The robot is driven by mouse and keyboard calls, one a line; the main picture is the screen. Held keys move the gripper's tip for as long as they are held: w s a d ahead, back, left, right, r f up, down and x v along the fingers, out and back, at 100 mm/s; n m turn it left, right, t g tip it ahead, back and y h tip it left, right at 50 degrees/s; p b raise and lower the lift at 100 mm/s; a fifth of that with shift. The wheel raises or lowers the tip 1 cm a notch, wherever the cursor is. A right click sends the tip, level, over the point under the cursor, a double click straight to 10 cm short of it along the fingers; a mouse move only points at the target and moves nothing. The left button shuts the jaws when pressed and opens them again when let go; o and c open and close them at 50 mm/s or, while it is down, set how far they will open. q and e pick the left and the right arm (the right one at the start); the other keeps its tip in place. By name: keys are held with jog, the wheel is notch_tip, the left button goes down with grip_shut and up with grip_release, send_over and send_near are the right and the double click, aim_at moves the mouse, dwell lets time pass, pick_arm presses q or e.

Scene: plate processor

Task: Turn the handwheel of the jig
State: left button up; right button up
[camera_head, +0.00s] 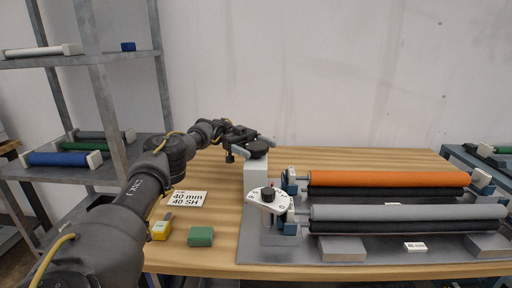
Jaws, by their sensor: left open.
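The jig (350,256) sits at the right of the table, with an orange roller and a grey roller above black rollers. A pale post (257,177) stands at its back left with a dark round wheel (258,149) on top, which looks like the handwheel. Nearer me, a white flange plate (277,204) carries a black knob (268,194). My left gripper (248,148) is open at the dark wheel, just above or beside it. I cannot tell whether its fingers touch the wheel. My right gripper is out of view.
A card reading "40 mm 40 SH" (187,199), a yellow block (161,230) and a green block (201,236) lie on the table left of the jig. A metal shelf (105,80) with rollers stands at the left. The wooden table's back (350,158) is clear.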

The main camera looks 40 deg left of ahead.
aim_at(256, 146)
pick_arm(q)
jog(key=shift+r, duration=0.5)
jog(key=r, duration=0.3)
jog(key=shift+s+d+r, duration=0.2)
jog(key=shift+s+d, duration=0.05)
jog(key=shift+s, duration=0.15)
jog(key=s+d+r+b, duration=0.1)
jog(key=s+d+r, duration=0.7)
jog(key=s, duration=0.2)
jog(key=shift+s+r, duration=0.2)
jog(key=shift+r, duration=0.1)
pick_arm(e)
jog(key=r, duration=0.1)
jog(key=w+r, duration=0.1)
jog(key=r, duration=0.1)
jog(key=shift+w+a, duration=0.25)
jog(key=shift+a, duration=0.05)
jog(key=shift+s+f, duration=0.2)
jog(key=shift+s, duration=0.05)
